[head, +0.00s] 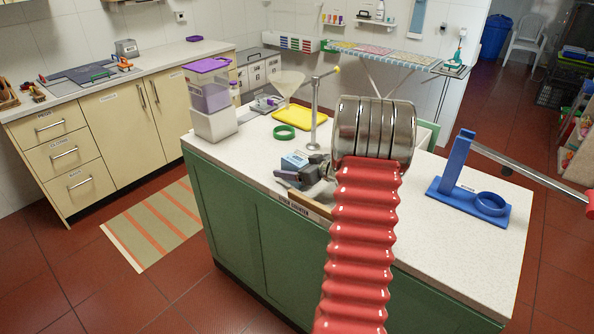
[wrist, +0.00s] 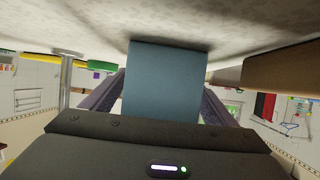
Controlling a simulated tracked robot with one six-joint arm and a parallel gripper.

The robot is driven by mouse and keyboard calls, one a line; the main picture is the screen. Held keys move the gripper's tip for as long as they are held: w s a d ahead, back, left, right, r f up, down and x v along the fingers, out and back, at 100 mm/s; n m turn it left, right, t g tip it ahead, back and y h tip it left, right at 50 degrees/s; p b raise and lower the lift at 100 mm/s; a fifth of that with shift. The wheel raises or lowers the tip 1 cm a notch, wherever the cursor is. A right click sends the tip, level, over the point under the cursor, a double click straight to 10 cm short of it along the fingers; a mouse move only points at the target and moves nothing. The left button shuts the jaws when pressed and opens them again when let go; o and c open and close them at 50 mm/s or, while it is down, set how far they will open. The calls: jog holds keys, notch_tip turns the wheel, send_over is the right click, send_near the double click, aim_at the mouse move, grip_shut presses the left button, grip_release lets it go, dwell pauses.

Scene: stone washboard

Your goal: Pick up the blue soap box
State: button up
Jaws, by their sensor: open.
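The blue soap box (head: 294,161) sits on the white speckled counter (head: 255,160), near its front edge and left of my arm. In the wrist view, which appears upside down, the box (wrist: 165,80) fills the middle, with the counter surface above it. My gripper (head: 303,172) is down low at the box. In the wrist view, the dark fingers of my gripper (wrist: 160,95) are spread, one on each side of the box. I cannot tell whether either finger touches it. The far ends of the fingers are partly hidden by the box.
A wooden piece (head: 309,204) lies by the counter's front edge, close to my gripper. A metal stand (head: 315,115), a green ring (head: 284,132) and a yellow tray (head: 300,118) are behind. A blue stand (head: 455,170) is at the right, and a purple-lidded container (head: 209,100) at the left.

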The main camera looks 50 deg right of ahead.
jog(key=shift+x, duration=0.8)
jog(key=shift+c, duration=0.3)
jog(key=c, duration=1.3)
jog(key=shift+r, duration=0.15)
notch_tip(320, 180, up, 10)
jog(key=shift+f, duration=0.1)
dwell(0.4)
